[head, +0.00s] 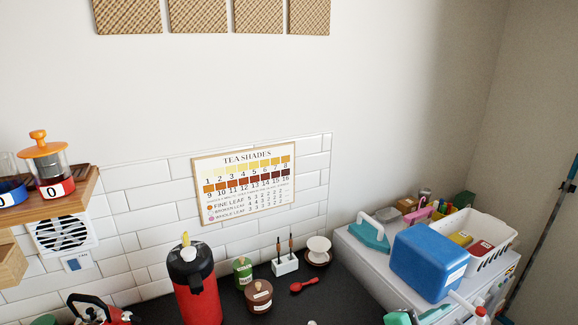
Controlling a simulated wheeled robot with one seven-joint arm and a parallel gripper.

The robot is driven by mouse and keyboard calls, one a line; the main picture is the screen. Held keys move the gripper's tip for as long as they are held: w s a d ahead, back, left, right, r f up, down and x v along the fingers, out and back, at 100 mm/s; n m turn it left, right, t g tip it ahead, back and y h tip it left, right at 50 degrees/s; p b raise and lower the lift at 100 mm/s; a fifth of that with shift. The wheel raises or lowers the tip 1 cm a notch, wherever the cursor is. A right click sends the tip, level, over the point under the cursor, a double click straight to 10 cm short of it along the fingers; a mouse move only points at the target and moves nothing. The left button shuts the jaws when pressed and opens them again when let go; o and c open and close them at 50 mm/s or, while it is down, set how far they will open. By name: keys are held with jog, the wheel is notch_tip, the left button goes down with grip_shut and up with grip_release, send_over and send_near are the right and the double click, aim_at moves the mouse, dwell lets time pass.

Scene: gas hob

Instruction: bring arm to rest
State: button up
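My gripper and arm are not clearly visible in the head view. The view shows a white wall, a dark counter (327,303) along the bottom and a white appliance top (364,255) at the right. Whether my gripper is open or shut is out of sight.
A red airpot (197,295), a green tin (243,271), a brown jar (258,297) and a red scoop (304,285) stand or lie on the counter. A blue box (428,262) and a white basket (488,237) crowd the appliance. A wooden shelf (84,187) juts out left.

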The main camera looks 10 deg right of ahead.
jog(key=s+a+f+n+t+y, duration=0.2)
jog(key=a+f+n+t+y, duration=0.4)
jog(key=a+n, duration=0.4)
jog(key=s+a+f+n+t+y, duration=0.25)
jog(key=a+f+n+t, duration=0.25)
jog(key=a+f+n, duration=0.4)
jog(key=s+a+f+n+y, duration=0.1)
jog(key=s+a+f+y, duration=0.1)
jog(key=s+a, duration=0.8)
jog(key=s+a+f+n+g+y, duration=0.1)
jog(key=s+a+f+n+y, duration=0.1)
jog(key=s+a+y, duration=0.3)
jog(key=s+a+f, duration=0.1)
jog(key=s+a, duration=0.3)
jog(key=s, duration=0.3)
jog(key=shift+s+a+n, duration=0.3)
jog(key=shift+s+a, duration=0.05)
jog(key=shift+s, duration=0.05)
